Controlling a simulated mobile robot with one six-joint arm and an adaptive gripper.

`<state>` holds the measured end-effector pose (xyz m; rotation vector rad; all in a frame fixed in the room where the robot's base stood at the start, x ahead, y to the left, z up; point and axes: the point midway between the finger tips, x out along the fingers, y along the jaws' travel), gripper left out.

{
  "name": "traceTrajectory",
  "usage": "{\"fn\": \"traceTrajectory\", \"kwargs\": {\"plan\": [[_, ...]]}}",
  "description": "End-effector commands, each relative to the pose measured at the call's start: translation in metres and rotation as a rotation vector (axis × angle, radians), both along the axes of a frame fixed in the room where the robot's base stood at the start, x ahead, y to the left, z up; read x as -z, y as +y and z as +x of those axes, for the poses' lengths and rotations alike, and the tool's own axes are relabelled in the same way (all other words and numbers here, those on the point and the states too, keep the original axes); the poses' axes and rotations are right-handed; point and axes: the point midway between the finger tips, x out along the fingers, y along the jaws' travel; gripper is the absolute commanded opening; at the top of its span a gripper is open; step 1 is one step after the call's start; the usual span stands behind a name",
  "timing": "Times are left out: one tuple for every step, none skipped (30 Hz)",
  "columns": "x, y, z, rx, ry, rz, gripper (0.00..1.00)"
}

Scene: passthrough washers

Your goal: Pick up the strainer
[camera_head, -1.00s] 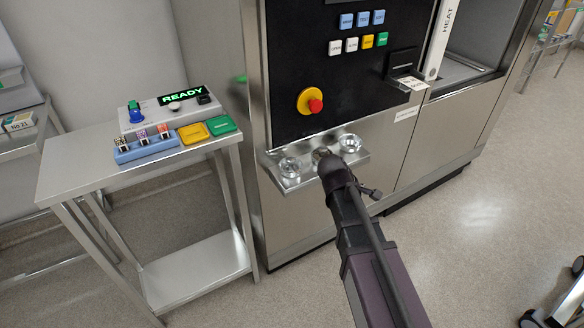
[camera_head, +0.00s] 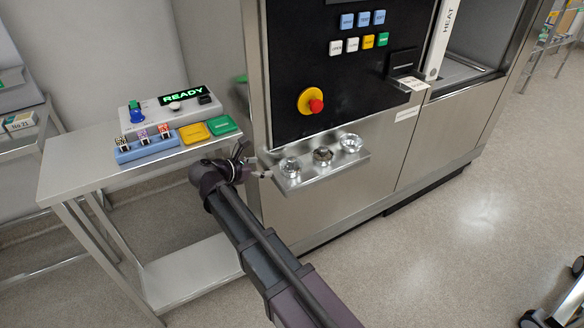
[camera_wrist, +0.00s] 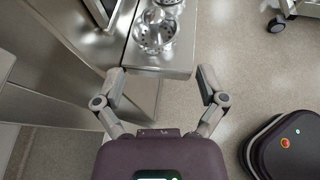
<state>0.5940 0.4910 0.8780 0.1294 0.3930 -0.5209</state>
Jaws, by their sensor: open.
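Three small round metal pieces sit in a row on a steel ledge (camera_head: 330,174) on the machine's front. The left one (camera_head: 290,167) is shiny; in the wrist view this nearest piece (camera_wrist: 154,36) shows dark holes and looks like a strainer. The middle piece (camera_head: 323,156) is darker. The right one (camera_head: 350,143) is shiny and bowl-like. I cannot tell from the head view which others are strainers. My gripper (camera_head: 257,163) is just left of the ledge's left end. In the wrist view my gripper (camera_wrist: 161,78) is open and empty, its fingers spread at the ledge's near end, apart from the pieces.
A steel side table (camera_head: 75,165) stands left of my gripper, with a control box (camera_head: 170,110), a blue rack (camera_head: 147,150) and yellow and green blocks.

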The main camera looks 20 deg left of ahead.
Motion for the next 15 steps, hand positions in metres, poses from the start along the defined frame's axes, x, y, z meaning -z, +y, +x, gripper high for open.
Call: {"fn": "traceTrajectory", "kwargs": {"plan": [[-0.0015, 0.0056, -0.0018, -0.012, -0.002, -0.014, 0.91], [-0.0020, 0.0074, -0.0028, -0.017, -0.003, -0.019, 0.91], [-0.0025, 0.0089, -0.0037, -0.022, -0.004, -0.024, 0.91], [-0.0028, 0.0096, -0.0040, -0.024, -0.004, -0.027, 0.91], [-0.0029, 0.0099, -0.0043, -0.025, -0.003, -0.029, 0.91], [-0.0031, 0.0100, -0.0043, -0.025, -0.003, -0.029, 0.91], [-0.0030, 0.0098, -0.0043, -0.025, -0.003, -0.029, 0.91], [-0.0030, 0.0096, -0.0042, -0.025, -0.003, -0.029, 0.91], [-0.0030, 0.0094, -0.0042, -0.025, -0.003, -0.029, 0.91], [-0.0029, 0.0093, -0.0041, -0.024, -0.003, -0.029, 0.91], [-0.0029, 0.0093, -0.0040, -0.023, -0.004, -0.028, 0.91], [-0.0029, 0.0091, -0.0040, -0.023, -0.004, -0.028, 0.91], [-0.0028, 0.0090, -0.0039, -0.023, -0.004, -0.028, 0.91], [-0.0027, 0.0088, -0.0036, -0.023, -0.003, -0.028, 0.91], [-0.0022, 0.0085, -0.0030, -0.022, -0.003, -0.027, 0.91]]}}
